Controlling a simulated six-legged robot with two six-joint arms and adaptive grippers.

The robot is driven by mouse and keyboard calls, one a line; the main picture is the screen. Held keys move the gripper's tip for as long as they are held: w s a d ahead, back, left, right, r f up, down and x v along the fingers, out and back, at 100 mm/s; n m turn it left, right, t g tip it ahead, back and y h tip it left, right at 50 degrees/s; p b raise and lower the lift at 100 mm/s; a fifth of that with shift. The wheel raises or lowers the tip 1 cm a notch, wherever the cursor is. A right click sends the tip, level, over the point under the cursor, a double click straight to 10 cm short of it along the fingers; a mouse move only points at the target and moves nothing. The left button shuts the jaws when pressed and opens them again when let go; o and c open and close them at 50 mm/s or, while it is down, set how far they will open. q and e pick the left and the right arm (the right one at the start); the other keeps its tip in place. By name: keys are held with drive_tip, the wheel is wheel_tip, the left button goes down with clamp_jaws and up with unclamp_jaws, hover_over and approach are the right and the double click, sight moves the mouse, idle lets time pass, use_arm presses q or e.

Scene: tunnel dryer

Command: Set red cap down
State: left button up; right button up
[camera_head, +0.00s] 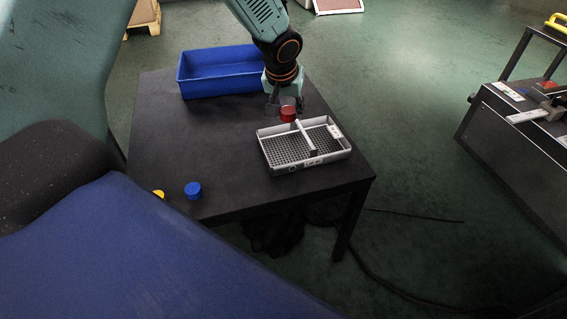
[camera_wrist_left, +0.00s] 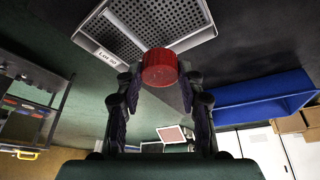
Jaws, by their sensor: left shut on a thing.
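My left gripper (camera_head: 283,102) is shut on the red cap (camera_head: 289,114) above the dark table, at the far edge of the grey perforated tray (camera_head: 321,157). In the left wrist view, the red cap (camera_wrist_left: 160,68) sits between the two fingertips of the left gripper (camera_wrist_left: 160,82), with the tray (camera_wrist_left: 197,37) behind it. The tray has a raised divider across it and a label on its rim. I cannot tell the exact gap between cap and tray. My right gripper is not in view.
A blue bin (camera_head: 212,91) stands at the table's far side, left of the gripper. A blue cap (camera_head: 193,190) and a partly hidden yellow cap (camera_head: 158,194) are near the front left. The middle of the table (camera_head: 200,140) is clear. A dark machine (camera_head: 520,140) stands at right.

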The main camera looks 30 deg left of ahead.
sight(283, 119)
use_arm(q)
drive_tip(key=a+f, duration=0.1)
drive_tip(key=f, duration=0.2)
drive_tip(key=shift+a+b, duration=0.3)
drive_tip(key=shift+a, duration=0.1)
drive_tip(key=shift+a+f, duration=0.1)
drive_tip(key=shift+f, duration=0.15)
drive_tip(key=shift+d+f, duration=0.1)
drive_tip(key=shift+d, duration=0.1)
drive_tip(key=shift+d+f+b, duration=0.1)
drive_tip(key=shift+f+b, duration=0.15)
drive_tip(key=shift+b, duration=0.15)
drive_tip(key=f, duration=0.2)
drive_tip(key=f+b, duration=0.1)
drive_tip(key=f, duration=0.1)
drive_tip(key=f+b, duration=0.1)
drive_tip(key=f, duration=0.1)
drive_tip(key=shift+w+a, duration=0.1)
drive_tip(key=shift+a, duration=0.2)
drive_tip(key=shift+d+f, duration=0.15)
wheel_tip(283, 119, down, 3)
drive_tip(key=shift+f+b, duration=0.1)
drive_tip(key=shift+b, duration=0.8)
drive_tip(key=shift+c, duration=0.3)
drive_tip(key=o, duration=1)
drive_tip(key=shift+c, duration=0.2)
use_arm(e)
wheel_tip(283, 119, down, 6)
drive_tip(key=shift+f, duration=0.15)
